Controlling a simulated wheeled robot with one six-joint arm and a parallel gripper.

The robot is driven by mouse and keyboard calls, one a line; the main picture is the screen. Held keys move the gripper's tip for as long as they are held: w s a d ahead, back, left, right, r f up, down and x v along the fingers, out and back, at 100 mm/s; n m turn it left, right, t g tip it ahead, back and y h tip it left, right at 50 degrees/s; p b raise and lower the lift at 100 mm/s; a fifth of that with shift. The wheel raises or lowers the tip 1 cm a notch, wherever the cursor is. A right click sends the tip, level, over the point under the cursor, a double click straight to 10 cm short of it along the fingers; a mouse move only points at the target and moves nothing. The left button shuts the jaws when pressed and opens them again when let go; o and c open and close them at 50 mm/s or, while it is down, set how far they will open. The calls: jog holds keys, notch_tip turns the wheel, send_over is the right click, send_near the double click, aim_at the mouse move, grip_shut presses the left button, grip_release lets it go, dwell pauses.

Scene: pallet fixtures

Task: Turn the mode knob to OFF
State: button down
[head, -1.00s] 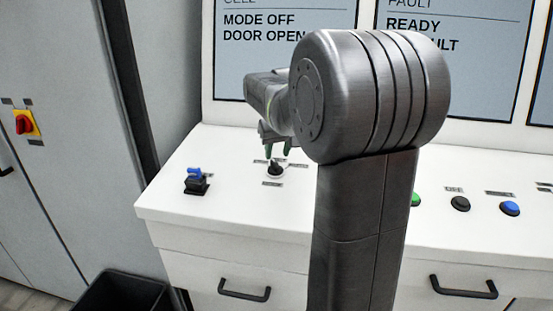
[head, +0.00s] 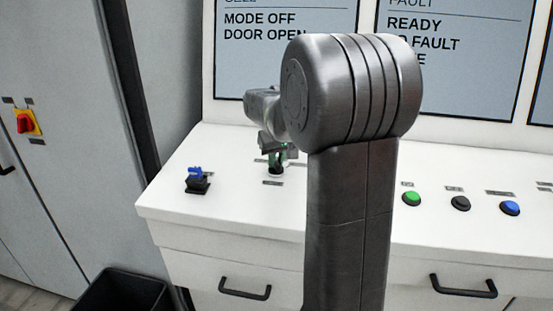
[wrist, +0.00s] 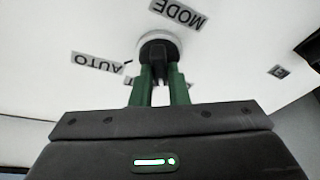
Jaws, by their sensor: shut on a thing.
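The mode knob is a black knob on a pale round base on the white console; it shows in the wrist view (wrist: 158,50), by labels reading MODE (wrist: 178,12) and AUTO (wrist: 97,63). A third label beside my fingers is mostly hidden. My gripper (wrist: 160,75) has its green fingers on both sides of the knob and is shut on it. In the head view my gripper (head: 276,160) reaches down onto the knob, which its fingers mostly hide. The left screen (head: 284,50) reads MODE OFF and DOOR OPEN.
A blue-topped black switch (head: 196,180) stands left of the knob. Green (head: 411,198), black (head: 460,204) and blue (head: 509,208) buttons are at the right. A red and yellow rotary switch (head: 26,122) is on the grey cabinet. A black bin (head: 122,295) stands below.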

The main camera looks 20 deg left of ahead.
jog(key=shift+n+g+y+p, duration=0.4)
jog(key=shift+n+y+p, duration=0.1)
jog(key=shift+n, duration=0.9)
jog(key=c, duration=1.4)
grip_release()
jog(key=b+v, duration=0.1)
jog(key=v, duration=1.3)
jog(key=shift+w+a+f, duration=0.1)
jog(key=shift+w, duration=0.05)
